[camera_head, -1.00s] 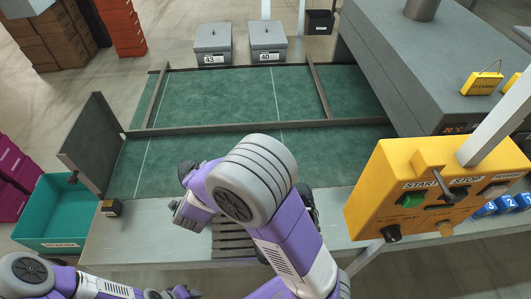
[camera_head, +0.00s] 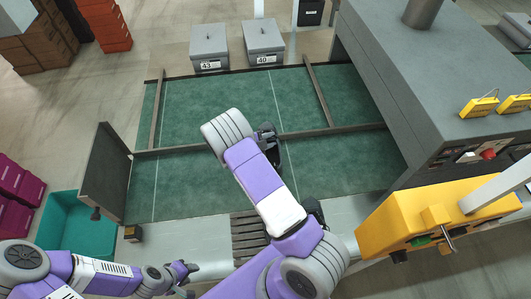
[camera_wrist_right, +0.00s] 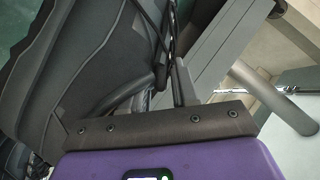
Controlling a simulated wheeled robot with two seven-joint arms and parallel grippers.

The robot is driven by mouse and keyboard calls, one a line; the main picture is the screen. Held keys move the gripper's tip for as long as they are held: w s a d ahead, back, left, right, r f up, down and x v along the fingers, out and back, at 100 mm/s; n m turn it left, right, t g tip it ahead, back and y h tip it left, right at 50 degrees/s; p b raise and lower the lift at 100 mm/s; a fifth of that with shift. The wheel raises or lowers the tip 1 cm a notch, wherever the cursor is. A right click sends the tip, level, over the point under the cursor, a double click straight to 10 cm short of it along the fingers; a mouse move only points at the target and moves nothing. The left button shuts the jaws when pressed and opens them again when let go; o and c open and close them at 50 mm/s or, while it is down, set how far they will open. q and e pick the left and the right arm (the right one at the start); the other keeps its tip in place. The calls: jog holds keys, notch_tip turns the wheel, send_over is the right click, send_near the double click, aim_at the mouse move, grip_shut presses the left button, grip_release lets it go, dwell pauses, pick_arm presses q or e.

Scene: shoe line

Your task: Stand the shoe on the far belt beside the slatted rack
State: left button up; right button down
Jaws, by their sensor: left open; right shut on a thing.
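The dark shoe (camera_wrist_right: 75,60) fills the left of the right wrist view, with my right gripper (camera_wrist_right: 168,85) shut on it. In the head view a dark part of the shoe (camera_head: 270,145) shows beside my right arm, over the belts near their dividing rail. The arm hides the rest and the fingertips there. The far green belt (camera_head: 225,100) lies beyond that rail. The slatted rack (camera_head: 247,240) is on the near ledge, partly under my right arm. My left gripper (camera_head: 187,276) is open and empty, low at the left.
Another dark shoe-like thing (camera_head: 315,210) sits by the rack, partly hidden. The dividing rail (camera_head: 180,151) crosses between the near belt (camera_head: 190,185) and far belt. A grey machine (camera_head: 430,90) and yellow control box (camera_head: 430,215) stand at the right. Two grey boxes (camera_head: 208,50) stand behind.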

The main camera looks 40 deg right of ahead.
aim_at(268, 151)
jog(key=shift+w+f, duration=0.15)
jog(key=shift+f, duration=3.15)
jog(key=shift+f, duration=0.15)
jog(key=c, duration=0.8)
grip_release()
